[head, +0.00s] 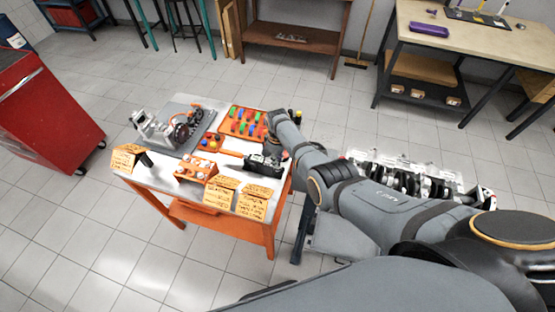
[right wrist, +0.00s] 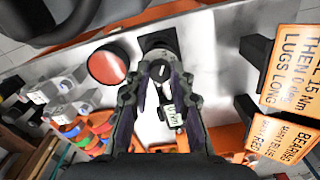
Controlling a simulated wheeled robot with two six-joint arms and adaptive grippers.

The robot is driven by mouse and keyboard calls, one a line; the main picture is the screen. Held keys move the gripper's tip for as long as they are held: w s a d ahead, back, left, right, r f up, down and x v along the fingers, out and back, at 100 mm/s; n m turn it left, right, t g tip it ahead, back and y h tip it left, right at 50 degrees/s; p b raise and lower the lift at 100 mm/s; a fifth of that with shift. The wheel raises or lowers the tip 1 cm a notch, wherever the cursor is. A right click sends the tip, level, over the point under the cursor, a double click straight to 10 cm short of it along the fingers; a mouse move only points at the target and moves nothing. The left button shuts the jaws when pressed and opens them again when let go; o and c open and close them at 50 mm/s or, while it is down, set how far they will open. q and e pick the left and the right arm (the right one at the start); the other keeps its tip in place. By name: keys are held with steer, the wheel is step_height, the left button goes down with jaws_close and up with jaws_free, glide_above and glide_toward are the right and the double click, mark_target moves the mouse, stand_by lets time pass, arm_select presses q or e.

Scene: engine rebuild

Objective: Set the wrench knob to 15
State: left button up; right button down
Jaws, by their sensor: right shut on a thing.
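My right gripper (right wrist: 160,68) points down over the cart top in the right wrist view. Its two fingers are closed on a small grey knob (right wrist: 159,73), which I take to be the wrench knob. A pale label (right wrist: 172,115) with dark lettering, apparently a unit marking, shows between the fingers. The knob's setting is not readable. In the head view the right arm reaches to the cart's right side, where a black device (head: 264,166) sits beside the gripper. The fingertips are hidden there by the arm. My left gripper is not in view.
The orange cart (head: 258,237) carries a metal engine part (head: 160,130), an orange tray of coloured pieces (head: 232,135), an orange block (head: 196,170) and several lettered signs (head: 221,192). A red disc (right wrist: 108,65) lies close left of the fingers. A red cabinet (head: 55,110) stands left.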

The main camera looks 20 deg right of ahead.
steer(key=c, duration=1.2)
jaws_free()
steer(key=shift+o, duration=0.2)
step_height(320, 180, up, 12)
